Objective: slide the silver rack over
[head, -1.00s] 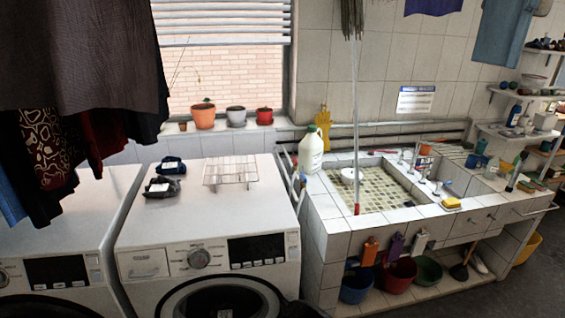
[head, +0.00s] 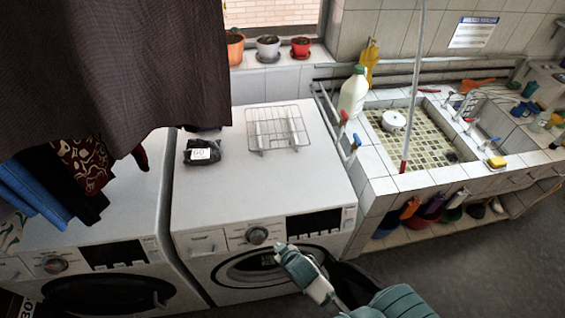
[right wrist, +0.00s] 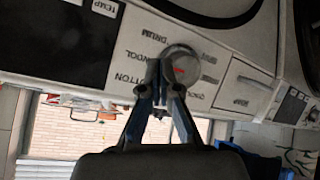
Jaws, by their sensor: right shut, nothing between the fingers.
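The silver wire rack (head: 277,128) lies flat on top of the right-hand white washing machine (head: 215,190), toward its back. My right gripper (head: 283,250) is in front of that machine, below its control panel, and well apart from the rack. Its fingers are shut and empty; in the right wrist view the closed fingertips (right wrist: 164,65) are in front of the machine's dial (right wrist: 180,62). My left gripper is not in view.
A dark packet (head: 202,151) with a white label lies left of the rack. A white jug (head: 353,94) stands at the corner of the tiled sink (head: 440,178) on the right. Dark hanging clothes (head: 110,70) cover the upper left. The machine's front top is clear.

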